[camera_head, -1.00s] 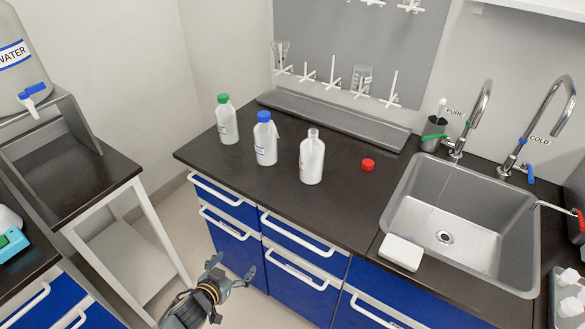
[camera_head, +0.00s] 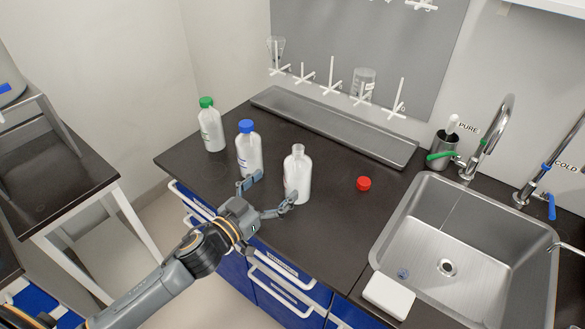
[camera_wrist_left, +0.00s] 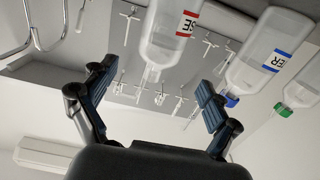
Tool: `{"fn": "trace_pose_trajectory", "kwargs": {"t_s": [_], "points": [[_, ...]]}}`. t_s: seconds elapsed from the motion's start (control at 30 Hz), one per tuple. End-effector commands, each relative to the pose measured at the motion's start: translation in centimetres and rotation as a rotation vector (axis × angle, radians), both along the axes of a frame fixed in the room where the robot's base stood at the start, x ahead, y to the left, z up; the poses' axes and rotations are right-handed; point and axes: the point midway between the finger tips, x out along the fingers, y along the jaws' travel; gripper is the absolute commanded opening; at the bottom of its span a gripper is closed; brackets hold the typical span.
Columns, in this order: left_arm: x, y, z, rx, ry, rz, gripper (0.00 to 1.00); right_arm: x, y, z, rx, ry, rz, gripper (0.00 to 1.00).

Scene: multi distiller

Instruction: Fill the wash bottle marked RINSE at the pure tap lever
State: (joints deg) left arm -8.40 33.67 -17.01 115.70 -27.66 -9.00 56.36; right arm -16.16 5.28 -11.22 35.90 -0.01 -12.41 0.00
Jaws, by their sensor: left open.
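The uncapped clear bottle (camera_head: 297,172) stands upright on the dark counter. In the left wrist view, upside down, this bottle (camera_wrist_left: 172,35) has a red label of which "SE" is readable. My left gripper (camera_head: 269,192) is open and empty at the counter's front side. One finger is just in front of the uncapped bottle's lower part, the other in front of the blue-capped bottle; I cannot tell whether either touches. Both fingers also show in the left wrist view (camera_wrist_left: 155,90). The green lever (camera_head: 441,156) is at the tap marked PURE (camera_head: 492,140). My right gripper is not in view.
A blue-capped bottle (camera_head: 249,154) and a green-capped bottle (camera_head: 211,130) stand left of the uncapped one. A red cap (camera_head: 364,184) lies to its right. The sink (camera_head: 480,235), a white block (camera_head: 389,296) and the COLD tap (camera_head: 545,175) are further right.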

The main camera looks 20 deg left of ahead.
Motion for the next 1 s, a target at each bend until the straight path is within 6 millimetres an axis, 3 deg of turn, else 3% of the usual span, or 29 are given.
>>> {"fn": "trace_pose_trajectory", "kwargs": {"t_s": [0.1, 0.23, 0.6, 1.0], "points": [[1.3, -0.4, 0.1, 0.002, -0.004, 0.000, 0.89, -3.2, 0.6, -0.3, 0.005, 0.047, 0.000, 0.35], [2.8, -1.0, 0.1, 0.002, -0.004, 0.000, 0.89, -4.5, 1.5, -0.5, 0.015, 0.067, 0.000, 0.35], [6.8, -2.5, 0.2, -0.001, -0.002, 0.001, 0.89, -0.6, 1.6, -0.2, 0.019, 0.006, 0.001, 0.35], [9.0, -3.2, 0.1, 0.001, 0.000, 0.001, 0.89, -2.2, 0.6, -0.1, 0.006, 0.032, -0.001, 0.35]]}}
